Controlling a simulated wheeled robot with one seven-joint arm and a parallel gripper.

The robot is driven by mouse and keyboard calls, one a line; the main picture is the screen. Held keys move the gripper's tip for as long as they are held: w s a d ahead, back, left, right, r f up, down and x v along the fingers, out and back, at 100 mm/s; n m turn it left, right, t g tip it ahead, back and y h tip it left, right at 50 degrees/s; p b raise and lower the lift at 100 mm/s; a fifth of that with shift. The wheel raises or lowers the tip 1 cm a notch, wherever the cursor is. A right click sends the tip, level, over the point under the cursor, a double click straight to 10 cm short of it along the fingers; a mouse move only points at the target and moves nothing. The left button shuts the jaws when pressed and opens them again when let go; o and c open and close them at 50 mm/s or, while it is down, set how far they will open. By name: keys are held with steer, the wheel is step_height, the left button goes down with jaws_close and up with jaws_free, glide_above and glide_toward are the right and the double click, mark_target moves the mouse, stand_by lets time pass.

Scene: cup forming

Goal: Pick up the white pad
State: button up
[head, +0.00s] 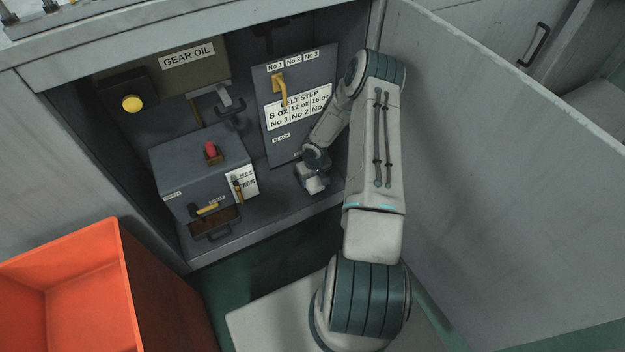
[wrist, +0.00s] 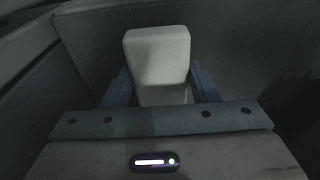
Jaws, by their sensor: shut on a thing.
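The white pad (wrist: 158,52) is a pale block with rounded corners, seen in the wrist view. My gripper (wrist: 160,88) is shut on it, with one blue-grey finger on each side of its lower part. The pad's lower end is hidden behind the gripper's front edge. In the head view, my gripper (head: 313,182) is low inside the open cabinet, near its right side. I cannot clearly tell the pad from the pale gripper there.
A grey box (head: 185,170) with a red knob (head: 211,150) stands left of my gripper. A labelled panel (head: 300,100) with a yellow handle (head: 280,85) is behind. The open door (head: 500,150) bounds the right. An orange bin (head: 75,285) stands at lower left.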

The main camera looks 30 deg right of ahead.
mark_target(312, 179)
step_height(312, 179, up, 5)
steer(key=shift+r+p, duration=0.15)
steer(key=shift+p, duration=0.75)
steer(key=s+a+b, duration=0.1)
steer(key=s+a, duration=1)
steer(key=a, duration=0.5)
steer(key=shift+s+f, duration=0.2)
steer(key=shift+f, duration=0.25)
